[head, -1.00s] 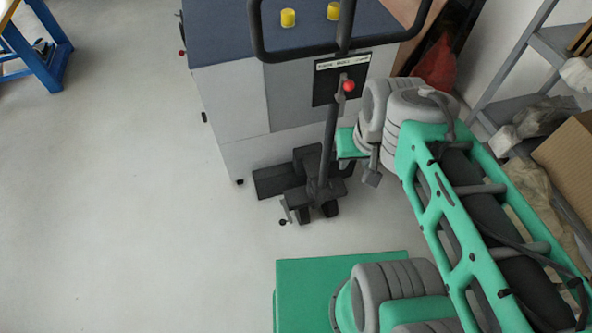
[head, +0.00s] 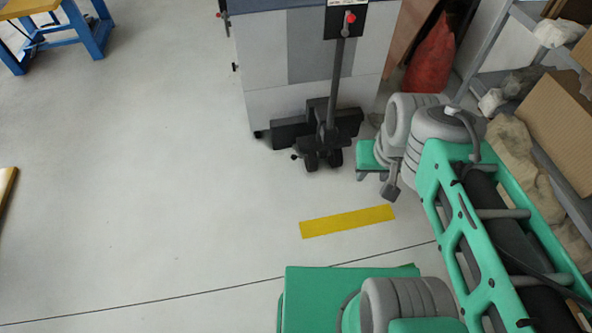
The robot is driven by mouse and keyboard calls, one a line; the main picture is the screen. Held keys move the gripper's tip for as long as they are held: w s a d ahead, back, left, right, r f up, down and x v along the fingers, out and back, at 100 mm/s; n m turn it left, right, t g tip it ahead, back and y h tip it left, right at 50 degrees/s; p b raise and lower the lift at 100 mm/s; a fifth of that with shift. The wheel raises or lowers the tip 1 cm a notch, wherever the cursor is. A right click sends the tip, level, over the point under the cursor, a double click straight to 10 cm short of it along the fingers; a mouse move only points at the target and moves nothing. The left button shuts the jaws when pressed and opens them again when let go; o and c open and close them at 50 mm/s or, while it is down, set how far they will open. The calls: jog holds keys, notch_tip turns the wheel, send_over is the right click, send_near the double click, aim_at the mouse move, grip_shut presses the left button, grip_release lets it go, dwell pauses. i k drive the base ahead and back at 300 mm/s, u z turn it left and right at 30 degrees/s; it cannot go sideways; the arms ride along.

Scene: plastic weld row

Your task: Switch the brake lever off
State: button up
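A small lever with a red knob (head: 350,17) stands in front of a black plate (head: 333,27) on the grey cabinet, at the top of the head view. A dark upright post (head: 335,90) on a wheeled base rises below it. A short side lever with a dark knob (head: 294,157) sticks out low on that base. I cannot tell which one is the brake lever. The end of my folded green and grey arm, with my gripper (head: 391,188), hangs to the right of the base, apart from both levers. Its fingers are too unclear to judge.
The grey cabinet (head: 262,60) stands behind the post. A red sack (head: 432,60) and a shelf with a cardboard box (head: 550,115) are on the right. A blue-legged table (head: 95,38) is at upper left. The floor between, with a yellow stripe (head: 348,221), is open.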

aim_at(294, 157)
jog(key=u, duration=1)
jog(key=i, duration=1.2)
jog(key=z, duration=0.7)
jog(key=i, duration=0.35)
jog(key=z, duration=0.35)
jog(key=k, duration=0.5)
jog(key=u, duration=1.95)
jog(key=i, duration=1.25)
jog(key=z, duration=0.15)
